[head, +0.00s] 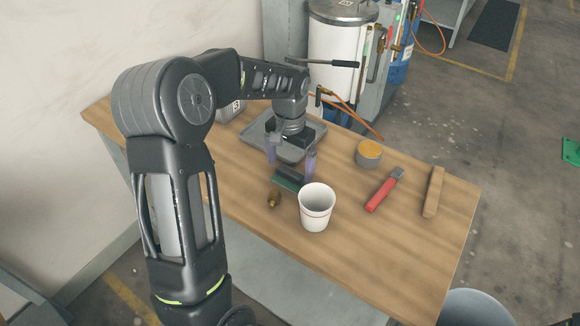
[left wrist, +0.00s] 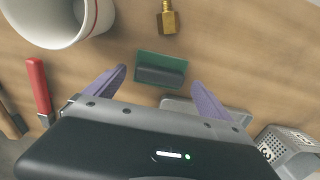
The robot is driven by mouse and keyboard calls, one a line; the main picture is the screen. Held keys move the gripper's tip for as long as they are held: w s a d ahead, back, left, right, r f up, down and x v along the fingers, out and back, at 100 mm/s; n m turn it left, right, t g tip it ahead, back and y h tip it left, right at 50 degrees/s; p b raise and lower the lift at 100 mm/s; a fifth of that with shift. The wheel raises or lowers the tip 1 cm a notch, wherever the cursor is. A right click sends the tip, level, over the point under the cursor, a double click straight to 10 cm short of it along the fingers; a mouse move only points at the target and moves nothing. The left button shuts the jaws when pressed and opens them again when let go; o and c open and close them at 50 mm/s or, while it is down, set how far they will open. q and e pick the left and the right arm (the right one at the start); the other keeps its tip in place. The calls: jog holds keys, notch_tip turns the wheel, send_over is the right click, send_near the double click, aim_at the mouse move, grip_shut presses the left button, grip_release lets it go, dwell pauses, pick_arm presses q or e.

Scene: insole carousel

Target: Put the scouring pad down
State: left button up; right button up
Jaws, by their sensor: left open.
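The scouring pad (head: 287,180), a green rectangle with a dark grey block on top, lies on the wooden table, just in front of the grey tray. It also shows in the left wrist view (left wrist: 160,72), centred between the fingertips and with a gap to each. My left gripper (head: 290,167) is open and empty, its purple fingers pointing down just above and behind the pad in the head view. In the left wrist view the gripper (left wrist: 160,77) has nothing between its fingers touching them. My right gripper is in neither view.
The grey tray (head: 256,142) lies behind. A round tin (head: 369,154), a red-handled tool (head: 384,190) and a wooden piece (head: 433,192) are to the right. The front right tabletop is clear.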

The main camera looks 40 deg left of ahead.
aim_at(290, 171)
pick_arm(q)
notch_tip(290, 171, up, 11)
jog(key=shift+b, duration=0.35)
jog(key=shift+f, duration=0.1)
dwell(0.6)
